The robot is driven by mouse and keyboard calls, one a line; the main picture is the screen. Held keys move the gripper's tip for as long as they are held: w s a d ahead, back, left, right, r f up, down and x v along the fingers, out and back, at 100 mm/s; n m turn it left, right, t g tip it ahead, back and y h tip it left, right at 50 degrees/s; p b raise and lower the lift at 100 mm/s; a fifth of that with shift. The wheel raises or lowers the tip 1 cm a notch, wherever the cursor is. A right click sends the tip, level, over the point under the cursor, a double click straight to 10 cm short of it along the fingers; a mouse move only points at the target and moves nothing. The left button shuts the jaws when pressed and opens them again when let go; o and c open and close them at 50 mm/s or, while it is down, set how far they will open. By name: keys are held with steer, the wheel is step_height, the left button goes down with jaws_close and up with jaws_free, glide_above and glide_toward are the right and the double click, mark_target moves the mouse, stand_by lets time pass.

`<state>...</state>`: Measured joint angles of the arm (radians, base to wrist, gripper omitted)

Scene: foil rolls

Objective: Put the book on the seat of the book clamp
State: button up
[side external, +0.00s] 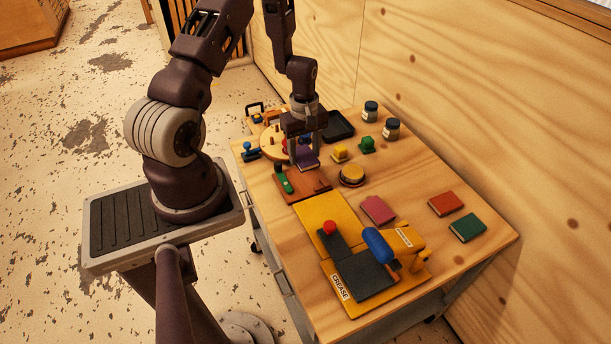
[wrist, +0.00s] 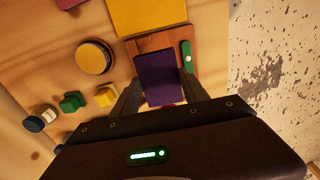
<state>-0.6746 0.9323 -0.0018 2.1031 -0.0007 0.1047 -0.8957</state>
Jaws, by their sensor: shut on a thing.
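My gripper (side external: 303,151) points down over the far left part of the table, shut on a purple book (side external: 308,163). In the wrist view the purple book (wrist: 160,79) lies between the two fingers (wrist: 160,96). A reddish-brown wooden base with a green lever, which looks like the book clamp (side external: 304,189), is directly below and in front of the gripper. In the wrist view the book covers part of this base (wrist: 151,43), and the green lever (wrist: 187,56) is beside it. I cannot tell whether the book touches the base; its seat is partly hidden.
A yellow crease press (side external: 333,281) with a red knob and blue handle fills the near table. Pink (side external: 378,209), red (side external: 446,203) and green (side external: 468,227) books lie to the right. A round yellow-topped piece (side external: 352,174), small blocks and jars (side external: 392,128) stand nearby.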

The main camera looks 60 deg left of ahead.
mark_target(305, 179)
step_height(305, 179, down, 8)
steer(key=shift+r, duration=0.25)
steer(key=o, duration=1.1)
steer(key=shift+f, duration=0.1)
